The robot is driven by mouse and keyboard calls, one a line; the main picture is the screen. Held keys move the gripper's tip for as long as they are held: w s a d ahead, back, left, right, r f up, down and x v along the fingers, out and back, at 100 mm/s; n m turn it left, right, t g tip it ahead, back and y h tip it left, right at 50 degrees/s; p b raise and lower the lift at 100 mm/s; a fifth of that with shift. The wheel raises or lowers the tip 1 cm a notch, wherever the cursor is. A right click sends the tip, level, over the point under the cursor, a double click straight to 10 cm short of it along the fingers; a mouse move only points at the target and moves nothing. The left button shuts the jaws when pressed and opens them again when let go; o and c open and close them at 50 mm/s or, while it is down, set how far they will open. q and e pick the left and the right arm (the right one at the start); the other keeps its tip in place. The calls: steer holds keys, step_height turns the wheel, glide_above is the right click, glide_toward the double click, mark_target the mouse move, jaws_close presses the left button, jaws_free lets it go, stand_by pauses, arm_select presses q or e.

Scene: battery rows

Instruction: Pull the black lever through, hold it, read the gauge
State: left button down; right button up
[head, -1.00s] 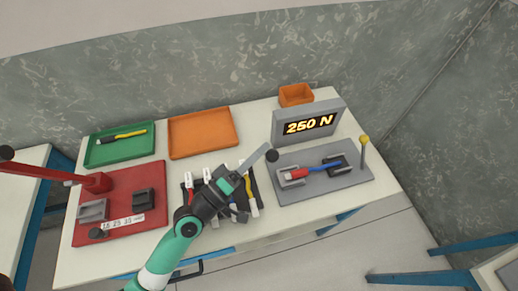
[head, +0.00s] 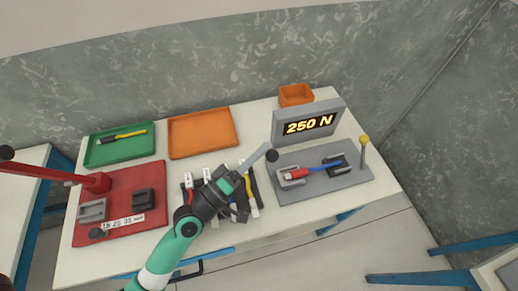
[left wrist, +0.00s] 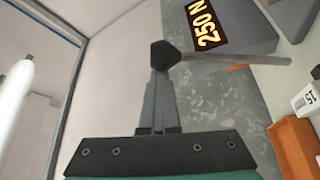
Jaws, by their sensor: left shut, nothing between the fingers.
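A red and blue cable (head: 322,168) lies across two clamps on the plate. My right gripper is not in view.
A yellow-topped post (head: 364,142) stands at the plate's right. Several cables (head: 252,190) lie beneath my left arm. A red fixture (head: 140,178) with a long red lever is at left. Green (head: 95,154) and orange (head: 205,153) trays and an orange bin (head: 296,96) stand behind.

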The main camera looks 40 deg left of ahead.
arm_select(q)
steer(key=shift+f, duration=0.2)
step_height(320, 180, up, 3)
steer(key=a+p, duration=0.2)
steer(key=a+f+b+v, duration=0.1)
steer(key=b+v, duration=0.4)
steer(key=v, duration=0.4)
steer(key=shift+a+f, duration=0.2)
steer(key=shift+a, duration=0.1)
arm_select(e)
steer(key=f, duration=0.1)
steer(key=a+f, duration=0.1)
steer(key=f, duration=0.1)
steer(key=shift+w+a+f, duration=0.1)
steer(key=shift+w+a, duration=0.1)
arm_select(q)
steer(key=shift+w, duration=0.15)
